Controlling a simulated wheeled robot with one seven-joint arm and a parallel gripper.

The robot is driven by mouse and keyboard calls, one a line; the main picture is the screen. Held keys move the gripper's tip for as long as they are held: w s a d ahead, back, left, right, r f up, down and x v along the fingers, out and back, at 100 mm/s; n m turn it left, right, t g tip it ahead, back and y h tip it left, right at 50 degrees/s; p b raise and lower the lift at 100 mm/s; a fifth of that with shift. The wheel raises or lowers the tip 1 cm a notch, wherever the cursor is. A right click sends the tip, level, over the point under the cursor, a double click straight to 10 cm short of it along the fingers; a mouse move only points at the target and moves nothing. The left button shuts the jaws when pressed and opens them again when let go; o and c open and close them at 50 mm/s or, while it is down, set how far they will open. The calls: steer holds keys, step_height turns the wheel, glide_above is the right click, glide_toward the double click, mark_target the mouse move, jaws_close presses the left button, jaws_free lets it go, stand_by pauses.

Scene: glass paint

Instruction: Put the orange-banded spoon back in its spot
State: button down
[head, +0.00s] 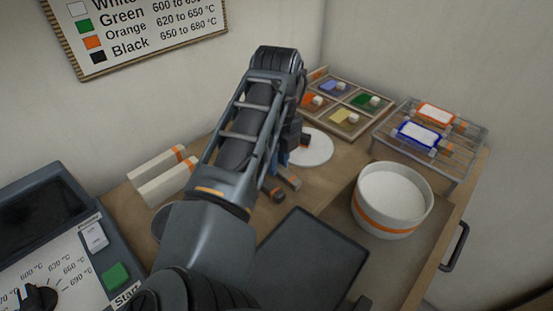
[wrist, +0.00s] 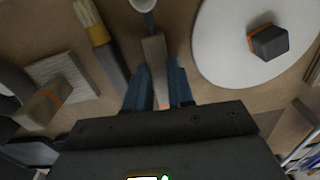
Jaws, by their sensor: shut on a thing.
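In the wrist view the spoon (wrist: 155,58) lies between the two blue fingers of my gripper (wrist: 160,82), which is shut on its grey handle. Its pale bowl points to the top edge of the view, and a bit of orange shows low on the handle between the fingers. I cannot tell whether the spoon touches the table. In the head view my arm covers most of the gripper, and the spoon cannot be made out clearly. Its spot cannot be identified for sure.
A brush (wrist: 97,35) lies left of the spoon, and a white disc (wrist: 222,65) bearing a dark orange-banded block is at right. A compartment tray (head: 380,119), wire rack (head: 452,172) and orange-banded white bowl (head: 394,222) stand to the right. A kiln (head: 62,215) stands front left.

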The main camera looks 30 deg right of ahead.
steer(key=c, duration=0.9)
jaws_free()
steer(key=shift+f, duration=0.1)
step_height(320, 180, up, 8)
steer(key=shift+f+b, duration=0.1)
steer(key=shift+b, duration=0.35)
